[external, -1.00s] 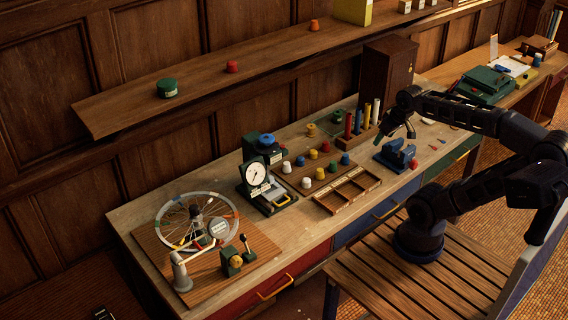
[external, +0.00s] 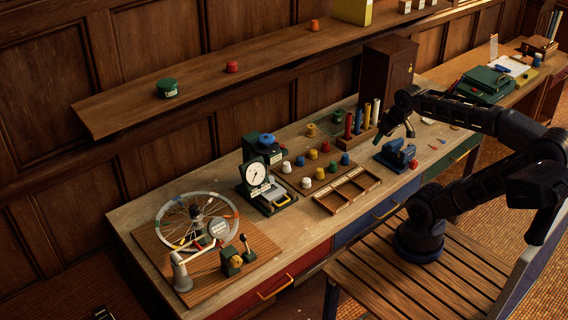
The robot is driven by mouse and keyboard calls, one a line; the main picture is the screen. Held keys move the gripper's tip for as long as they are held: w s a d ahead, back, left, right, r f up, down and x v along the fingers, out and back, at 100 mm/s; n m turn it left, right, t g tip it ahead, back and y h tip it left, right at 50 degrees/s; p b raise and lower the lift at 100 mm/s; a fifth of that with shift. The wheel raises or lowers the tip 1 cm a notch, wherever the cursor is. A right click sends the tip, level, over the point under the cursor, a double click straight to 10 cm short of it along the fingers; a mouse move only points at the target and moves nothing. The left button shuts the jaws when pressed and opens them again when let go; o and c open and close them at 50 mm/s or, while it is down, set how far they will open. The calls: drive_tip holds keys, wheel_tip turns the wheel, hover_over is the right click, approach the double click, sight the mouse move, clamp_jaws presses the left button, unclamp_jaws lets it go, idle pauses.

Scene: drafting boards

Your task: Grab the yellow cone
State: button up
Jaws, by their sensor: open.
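Several small coloured cone-shaped pieces stand in rows on a brown board in the middle of the workbench. A yellow cone (external: 313,154) stands in the back row, between a blue one (external: 300,161) and a red one (external: 326,146). A yellowish-orange piece (external: 311,130) stands farther back, apart from the rows. My gripper (external: 396,134) is open and hangs above the blue vise-like device, to the right of the cones and well apart from them. Its fingers are small and dark here, and I see nothing between them.
A compartmented wooden tray (external: 347,190) lies in front of the cones. A rack of upright coloured rods (external: 362,122) and the blue device (external: 395,155) stand to their right. A dial gauge (external: 256,174) stands to their left. A wooden shelf (external: 200,90) runs along the wall above.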

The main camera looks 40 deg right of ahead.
drive_tip(key=w+a+f+n+g, duration=0.1)
drive_tip(key=w+f+n, duration=0.1)
drive_tip(key=w+n, duration=0.45)
drive_tip(key=n+g, duration=0.4)
drive_tip(key=n, duration=0.6)
approach(320, 169)
drive_tip(key=shift+s+d, duration=0.15)
drive_tip(key=shift+s, duration=0.35)
drive_tip(key=shift+w+f+n, duration=0.1)
drive_tip(key=shift+f+n, duration=0.25)
drive_tip(key=shift+f, duration=0.2)
wheel_tip(320, 169, down, 5)
drive_tip(key=shift+f, duration=0.1)
drive_tip(key=shift+w+a+f, duration=0.1)
drive_tip(key=shift+a+f, duration=0.05)
drive_tip(key=shift+f, duration=1.05)
drive_tip(key=shift+a+f, duration=0.1)
drive_tip(key=shift+f, duration=1.15)
drive_tip(key=c, duration=1.1)
